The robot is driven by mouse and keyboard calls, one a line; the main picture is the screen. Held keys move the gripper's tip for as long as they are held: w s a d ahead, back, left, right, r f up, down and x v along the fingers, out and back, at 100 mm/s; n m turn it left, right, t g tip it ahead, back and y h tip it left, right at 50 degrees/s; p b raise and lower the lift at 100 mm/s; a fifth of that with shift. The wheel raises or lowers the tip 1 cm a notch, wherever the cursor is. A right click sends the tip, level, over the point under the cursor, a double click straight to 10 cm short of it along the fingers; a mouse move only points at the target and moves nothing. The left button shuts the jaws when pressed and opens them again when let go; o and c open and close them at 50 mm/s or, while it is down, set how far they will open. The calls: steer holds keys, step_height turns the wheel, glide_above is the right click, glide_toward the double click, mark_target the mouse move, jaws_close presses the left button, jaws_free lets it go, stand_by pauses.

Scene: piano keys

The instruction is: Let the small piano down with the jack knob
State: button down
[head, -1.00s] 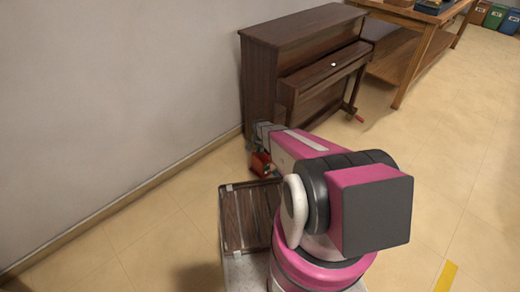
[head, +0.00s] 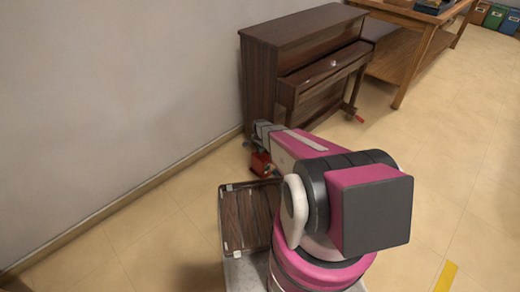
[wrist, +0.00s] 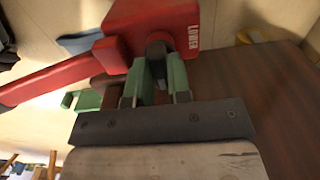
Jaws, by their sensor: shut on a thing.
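The small piano (head: 305,40) is dark brown wood and stands against the wall in the head view. Whether it is raised off the floor is hard to tell. A red jack (head: 261,165) sits low by its near left end. In the wrist view the jack's red body (wrist: 155,24) carries the word LOWER, and a dark knob (wrist: 156,52) sticks out of it. My gripper (wrist: 162,72) has its green fingers shut on this knob, one on each side. In the head view my arm hides the fingers and knob.
A red bar (wrist: 60,80) runs left from the jack in the wrist view. A slatted dark wooden panel (head: 248,215) lies before the jack. A wooden workbench (head: 425,25) stands behind the piano to the right. Open tiled floor lies to the right.

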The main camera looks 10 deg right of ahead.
steer(key=c, duration=1.1)
jaws_free()
steer(key=shift+o, duration=0.2)
steer(key=shift+r, duration=0.1)
step_height(320, 180, up, 11)
steer(key=shift+f, duration=0.2)
